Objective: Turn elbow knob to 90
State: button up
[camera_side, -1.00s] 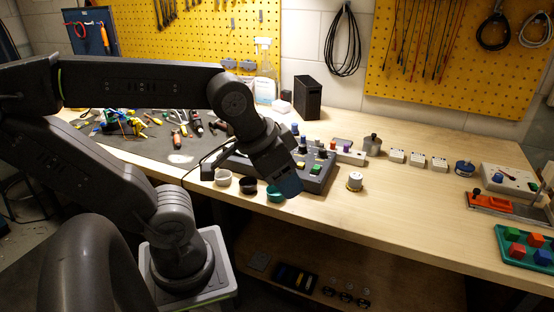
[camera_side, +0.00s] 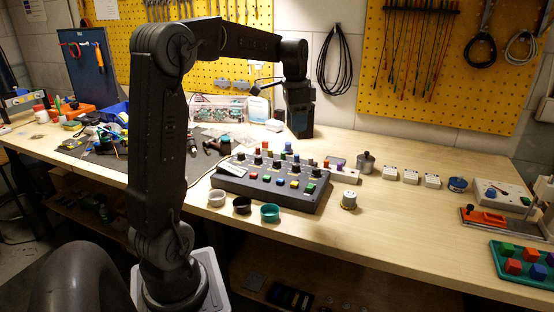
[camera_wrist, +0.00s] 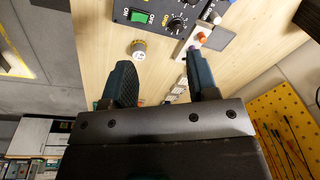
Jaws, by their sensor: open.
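The dark control panel (camera_side: 262,196) sits on the bench in the side view, with a row of dark knobs, some with coloured caps, and coloured switches along its front. I cannot tell which knob is the elbow one. In the wrist view part of the panel (camera_wrist: 205,7) shows at the top, with one black knob (camera_wrist: 176,25) on a dial scale and a lit green switch (camera_wrist: 138,16). My gripper (camera_side: 300,128) points down behind the panel's right end in the side view. In the wrist view my gripper (camera_wrist: 158,62) is open and empty, its fingers apart from the knob.
A white cylinder with a brass base (camera_side: 348,200) stands right of the panel. White, black and teal cups (camera_side: 270,213) stand in front of it. A metal pot (camera_side: 365,162) and small white boxes (camera_side: 411,176) are to the right.

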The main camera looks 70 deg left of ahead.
jog(key=g, duration=0.1)
send_over(277, 160)
notch_tip(277, 160, down, 4)
jog(key=m, duration=0.1)
jog(key=shift+h, duration=0.4)
notch_tip(277, 160, down, 14)
jog(key=shift+r, duration=0.1)
jog(key=shift+c, duration=0.4)
jog(key=c, duration=0.9)
jog(key=shift+o, duration=0.2)
